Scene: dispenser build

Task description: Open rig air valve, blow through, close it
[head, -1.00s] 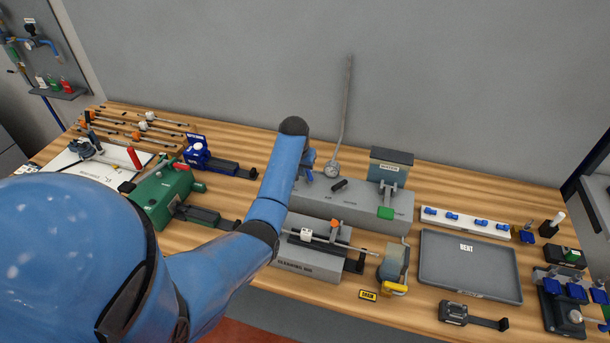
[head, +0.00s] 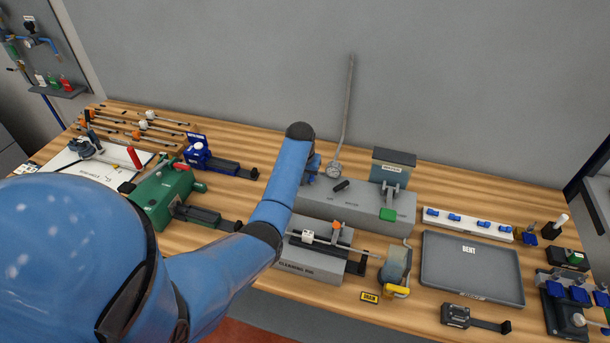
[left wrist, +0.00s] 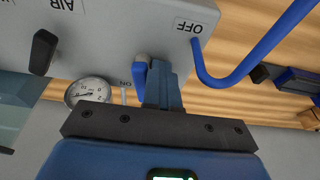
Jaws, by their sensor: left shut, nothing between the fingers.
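The grey rig box (head: 385,205), marked for air and water, stands at the back of the bench. My left gripper (head: 314,168) is at its left end, mostly behind my own arm in the head view. In the left wrist view the shut, empty fingers (left wrist: 166,82) are beside a short blue valve lever (left wrist: 140,80). The lever lies near the ON mark, with the OFF label (left wrist: 189,26) to the right. I cannot tell whether fingers and lever touch. A white gauge (left wrist: 88,92) and black selector knob (left wrist: 42,52) are to the left. My right gripper is out of view.
A blue bent pipe (left wrist: 245,65) curves close to the right of the fingers. The cleaning rig (head: 310,267) is in front of the box. A grey tray (head: 470,275) marked BENT is at right, and a green clamp unit (head: 165,195) at left.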

